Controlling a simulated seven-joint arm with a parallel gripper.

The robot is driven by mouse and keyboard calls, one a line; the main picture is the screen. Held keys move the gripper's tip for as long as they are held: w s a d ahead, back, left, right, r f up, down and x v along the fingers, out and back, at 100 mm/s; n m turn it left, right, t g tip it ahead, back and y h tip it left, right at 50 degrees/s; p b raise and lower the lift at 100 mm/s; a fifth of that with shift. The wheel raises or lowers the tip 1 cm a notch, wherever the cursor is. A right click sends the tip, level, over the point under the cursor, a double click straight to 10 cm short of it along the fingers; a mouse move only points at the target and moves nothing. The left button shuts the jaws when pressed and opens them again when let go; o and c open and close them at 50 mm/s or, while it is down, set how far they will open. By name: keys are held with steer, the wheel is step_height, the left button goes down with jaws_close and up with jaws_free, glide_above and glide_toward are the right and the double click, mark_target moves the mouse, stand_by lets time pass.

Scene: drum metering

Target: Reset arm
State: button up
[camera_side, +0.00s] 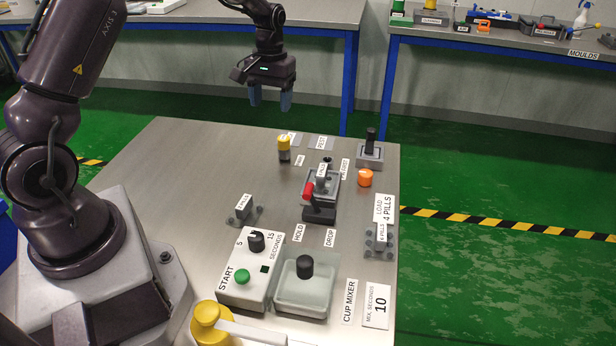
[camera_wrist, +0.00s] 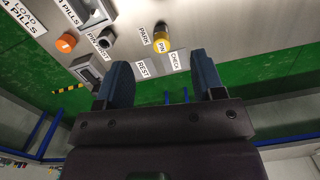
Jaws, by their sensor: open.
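My gripper (camera_side: 270,102) hangs above the far end of the table, with its two blue fingers apart and pointing down. In the wrist view my gripper (camera_wrist: 162,76) shows the same open fingers with nothing between them. The gripper is clear of everything.
A metering device with a red handle (camera_side: 308,190) stands mid-table. An orange cap (camera_side: 365,178) and a grey block with a black post (camera_side: 370,152) are right of it.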

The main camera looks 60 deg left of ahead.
steer(key=s+d+r+m+t, duration=0.6)
steer(key=s+d+r, duration=1.2)
steer(key=s, duration=0.3)
steer(key=shift+d+m, duration=0.35)
steer(key=shift+m, duration=0.45)
